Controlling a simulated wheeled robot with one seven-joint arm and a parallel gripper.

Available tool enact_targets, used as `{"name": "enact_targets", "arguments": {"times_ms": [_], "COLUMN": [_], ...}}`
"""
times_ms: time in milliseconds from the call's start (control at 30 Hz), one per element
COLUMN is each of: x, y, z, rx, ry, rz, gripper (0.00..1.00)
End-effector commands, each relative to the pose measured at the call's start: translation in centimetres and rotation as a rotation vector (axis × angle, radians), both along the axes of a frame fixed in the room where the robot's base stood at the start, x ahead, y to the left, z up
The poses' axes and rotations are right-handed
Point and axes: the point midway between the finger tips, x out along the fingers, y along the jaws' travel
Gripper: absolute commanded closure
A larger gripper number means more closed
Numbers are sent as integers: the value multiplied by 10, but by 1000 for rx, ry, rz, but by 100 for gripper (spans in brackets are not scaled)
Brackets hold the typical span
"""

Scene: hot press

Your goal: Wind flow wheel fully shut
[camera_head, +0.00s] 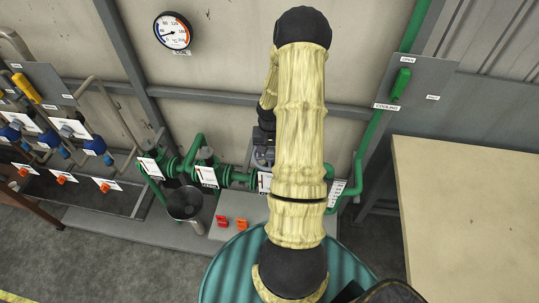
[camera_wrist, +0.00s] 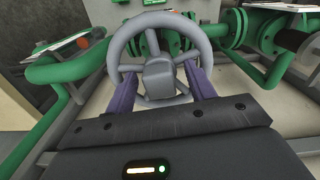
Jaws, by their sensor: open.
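A grey spoked handwheel (camera_wrist: 159,24) stands at the middle of the wrist view, in front of green flanged pipework.
Green pipes (camera_wrist: 50,72) run left and right of the wheel. A round gauge (camera_head: 172,31) hangs on the wall. A green cooling lever (camera_head: 400,84) is at the right, above a beige table (camera_head: 468,215). A dark funnel (camera_head: 184,203) and red and orange pieces (camera_head: 222,221) sit low in front.

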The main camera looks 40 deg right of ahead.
Motion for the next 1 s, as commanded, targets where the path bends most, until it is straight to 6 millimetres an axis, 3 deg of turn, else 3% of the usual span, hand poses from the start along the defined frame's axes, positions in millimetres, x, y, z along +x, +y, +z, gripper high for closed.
{"name": "enact_targets", "arguments": {"times_ms": [1000], "x": [0], "y": [0], "z": [2], "rx": [1], "ry": [-1], "rz": [804], "gripper": [45]}}
